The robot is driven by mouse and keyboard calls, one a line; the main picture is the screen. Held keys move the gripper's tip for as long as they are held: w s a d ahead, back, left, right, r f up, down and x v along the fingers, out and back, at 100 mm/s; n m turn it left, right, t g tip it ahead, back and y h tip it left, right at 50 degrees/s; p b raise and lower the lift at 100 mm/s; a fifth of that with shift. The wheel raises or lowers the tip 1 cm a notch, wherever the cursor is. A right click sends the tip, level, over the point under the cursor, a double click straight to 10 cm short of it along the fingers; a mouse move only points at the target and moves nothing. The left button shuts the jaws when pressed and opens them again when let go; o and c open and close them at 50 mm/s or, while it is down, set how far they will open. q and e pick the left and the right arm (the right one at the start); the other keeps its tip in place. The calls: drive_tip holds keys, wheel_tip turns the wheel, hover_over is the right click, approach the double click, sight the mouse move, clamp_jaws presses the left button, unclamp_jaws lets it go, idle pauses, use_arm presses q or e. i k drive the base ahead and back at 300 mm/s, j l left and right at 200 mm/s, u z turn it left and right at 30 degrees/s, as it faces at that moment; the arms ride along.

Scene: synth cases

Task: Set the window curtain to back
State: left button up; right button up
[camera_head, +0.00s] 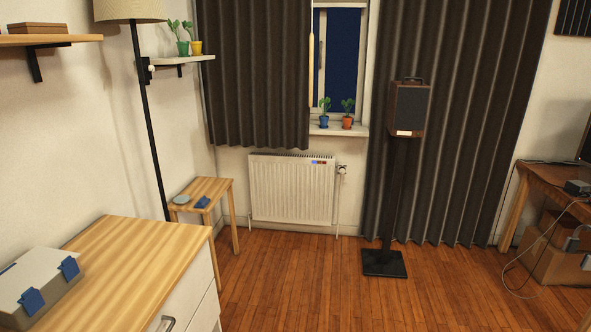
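A dark grey left curtain (255,75) hangs across the left part of the window (340,60) and ends just above the radiator. A longer dark grey right curtain (465,130) hangs nearly to the floor on the right. Between them a gap shows dark blue panes, the white frame and the sill. A thin pale rod (311,70) hangs at the left curtain's inner edge. Neither of my grippers is in view.
A black speaker stand (384,262) with a speaker (410,107) stands before the right curtain. Two potted plants (347,122) sit on the sill above a white radiator (291,188). A small wooden table (214,188) stands left; the middle floor (300,275) is clear.

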sight(308, 22)
drive_tip(key=i, duration=2.2)
